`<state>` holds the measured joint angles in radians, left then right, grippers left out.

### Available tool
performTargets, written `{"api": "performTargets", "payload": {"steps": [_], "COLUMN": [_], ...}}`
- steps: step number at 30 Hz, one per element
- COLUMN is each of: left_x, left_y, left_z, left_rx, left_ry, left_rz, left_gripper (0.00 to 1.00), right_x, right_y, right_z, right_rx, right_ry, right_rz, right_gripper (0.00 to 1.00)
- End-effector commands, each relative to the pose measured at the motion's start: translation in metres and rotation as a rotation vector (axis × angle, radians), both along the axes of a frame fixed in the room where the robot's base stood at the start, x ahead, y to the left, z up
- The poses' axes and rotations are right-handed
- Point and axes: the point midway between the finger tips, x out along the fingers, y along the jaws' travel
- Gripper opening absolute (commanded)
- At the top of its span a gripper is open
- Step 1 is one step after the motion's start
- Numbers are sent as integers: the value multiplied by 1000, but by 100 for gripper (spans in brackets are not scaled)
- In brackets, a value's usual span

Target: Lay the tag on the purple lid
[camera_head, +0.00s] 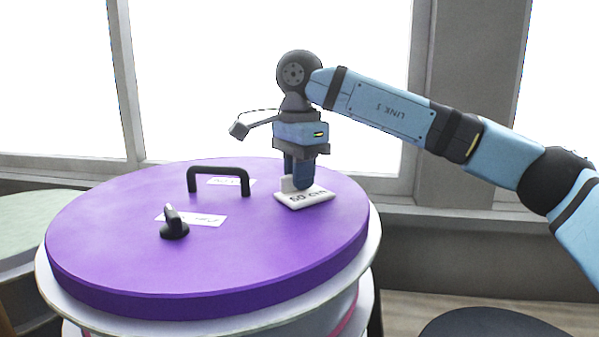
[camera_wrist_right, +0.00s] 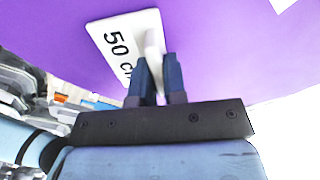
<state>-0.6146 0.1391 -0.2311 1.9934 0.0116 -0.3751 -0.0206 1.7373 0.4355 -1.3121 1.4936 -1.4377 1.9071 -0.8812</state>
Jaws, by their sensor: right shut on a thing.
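The tag (camera_head: 305,199) is a white plate marked "50 cm" with a small upright grip. It is at the right part of the purple lid (camera_head: 130,240), flat and at or very close to its surface; I cannot tell if it touches. My right gripper (camera_head: 298,184) points down and is shut on the tag's grip. In the right wrist view the tag (camera_wrist_right: 118,42) shows beyond the fingertips (camera_wrist_right: 154,72), with the purple lid (camera_wrist_right: 50,30) behind it. The left gripper is in neither view.
The lid bears a black arched handle (camera_head: 218,172), a black knob (camera_head: 173,228) and white labels (camera_head: 205,220). It lies on a round white drum (camera_head: 45,275). A pale green round top (camera_head: 25,225) is at the left, a dark round thing (camera_head: 490,324) at the lower right. Windows are behind.

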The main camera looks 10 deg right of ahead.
Motion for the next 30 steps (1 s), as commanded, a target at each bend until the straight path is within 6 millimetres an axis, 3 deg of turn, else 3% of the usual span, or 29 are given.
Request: {"api": "performTargets", "payload": {"steps": [8, 9, 12, 23, 30], "left_x": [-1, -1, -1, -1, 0], "left_y": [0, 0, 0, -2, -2], "left_z": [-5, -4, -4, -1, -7], "left_rx": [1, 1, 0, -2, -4], "left_ry": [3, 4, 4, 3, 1], "left_rz": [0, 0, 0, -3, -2], "left_gripper": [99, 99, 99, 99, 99], "right_x": [0, 0, 0, 0, 1], "right_y": [0, 0, 0, 0, 1], "right_z": [-4, -3, -3, 4, 48], "right_rx": [0, 0, 0, 0, 2], "right_ry": [0, 0, 0, -1, -4], "right_rz": [0, 0, 0, 0, -1], "right_gripper": [0, 19, 38, 38, 38]}}
